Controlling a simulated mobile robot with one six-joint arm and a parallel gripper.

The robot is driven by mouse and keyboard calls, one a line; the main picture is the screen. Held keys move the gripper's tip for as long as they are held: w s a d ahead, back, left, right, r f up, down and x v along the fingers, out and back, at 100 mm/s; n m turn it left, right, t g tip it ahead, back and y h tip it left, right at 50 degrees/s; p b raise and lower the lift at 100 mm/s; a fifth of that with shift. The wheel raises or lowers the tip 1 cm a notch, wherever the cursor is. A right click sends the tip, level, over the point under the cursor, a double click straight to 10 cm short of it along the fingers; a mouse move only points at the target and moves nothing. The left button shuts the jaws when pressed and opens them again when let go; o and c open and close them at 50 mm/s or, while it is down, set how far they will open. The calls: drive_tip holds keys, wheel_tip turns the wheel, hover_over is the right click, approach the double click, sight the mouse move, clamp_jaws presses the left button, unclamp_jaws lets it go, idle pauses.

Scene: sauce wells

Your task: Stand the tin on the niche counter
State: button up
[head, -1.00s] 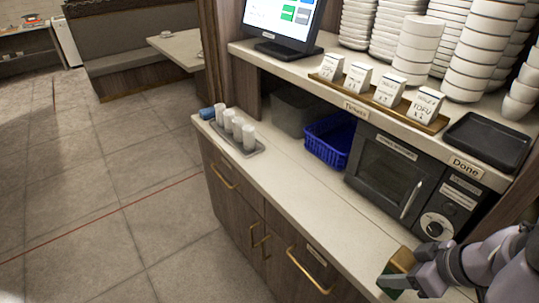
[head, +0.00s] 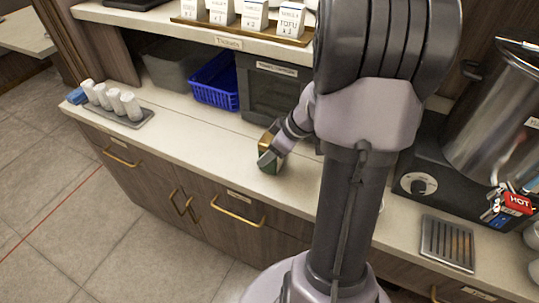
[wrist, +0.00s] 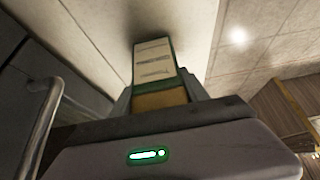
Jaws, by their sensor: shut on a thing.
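The tin (head: 265,142), green with a gold top, is held in my gripper (head: 268,157) in the head view. It is over the niche counter (head: 205,138), in front of the microwave, and looks upright. I cannot tell whether its base touches the counter. In the wrist view the tin (wrist: 154,60) shows a pale label with green edges and a tan end.
The black microwave (head: 265,93) stands close behind the tin, partly hidden by my arm. A blue basket (head: 215,82) and a tray of white cups (head: 135,118) are to the left. A steel urn (head: 495,115) stands at the right. Counter between tray and tin is clear.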

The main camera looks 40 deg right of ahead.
drive_tip(key=shift+f, duration=0.15)
clamp_jaws()
drive_tip(key=shift+f, duration=0.15)
drive_tip(key=o, duration=1.5)
unclamp_jaws()
drive_tip(key=shift+o, duration=0.2)
